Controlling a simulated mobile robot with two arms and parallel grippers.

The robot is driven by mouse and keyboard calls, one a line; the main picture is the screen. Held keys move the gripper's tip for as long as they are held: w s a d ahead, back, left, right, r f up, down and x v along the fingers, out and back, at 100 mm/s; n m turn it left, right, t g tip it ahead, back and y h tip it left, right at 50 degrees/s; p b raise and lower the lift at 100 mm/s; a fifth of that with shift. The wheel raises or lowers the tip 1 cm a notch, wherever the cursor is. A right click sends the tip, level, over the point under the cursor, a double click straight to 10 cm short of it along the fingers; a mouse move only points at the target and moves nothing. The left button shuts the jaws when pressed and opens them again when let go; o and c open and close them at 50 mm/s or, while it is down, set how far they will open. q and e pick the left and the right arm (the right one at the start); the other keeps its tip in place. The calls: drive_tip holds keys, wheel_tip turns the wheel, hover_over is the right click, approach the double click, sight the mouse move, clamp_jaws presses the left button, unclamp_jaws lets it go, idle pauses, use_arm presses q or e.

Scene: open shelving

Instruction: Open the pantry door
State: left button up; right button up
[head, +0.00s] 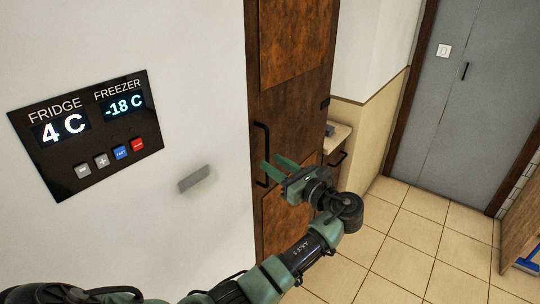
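The pantry door (297,45) is a tall brown wood-panelled door in the middle of the head view, and it looks closed. Its black vertical bar handle (267,140) is on the door's left side. My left gripper (270,164) has its green fingers apart, pointing left at the lower part of the handle. The fingers overlap the handle in the picture. I cannot tell whether the bar lies between them or they touch it. My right gripper is not in view.
A white fridge front (200,80) with a black display panel (88,130) stands left of the door. A low counter (338,138) sits just right of the door. A grey door (462,90) is at the back right.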

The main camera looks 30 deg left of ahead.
use_arm(q)
drive_tip(key=x, duration=0.2)
drive_tip(key=shift+w+a+f, duration=0.1)
drive_tip(key=shift+w+a, duration=0.1)
drive_tip(key=shift+a, duration=0.15)
drive_tip(key=shift+w+a, duration=0.15)
drive_tip(key=shift+a, duration=0.25)
clamp_jaws()
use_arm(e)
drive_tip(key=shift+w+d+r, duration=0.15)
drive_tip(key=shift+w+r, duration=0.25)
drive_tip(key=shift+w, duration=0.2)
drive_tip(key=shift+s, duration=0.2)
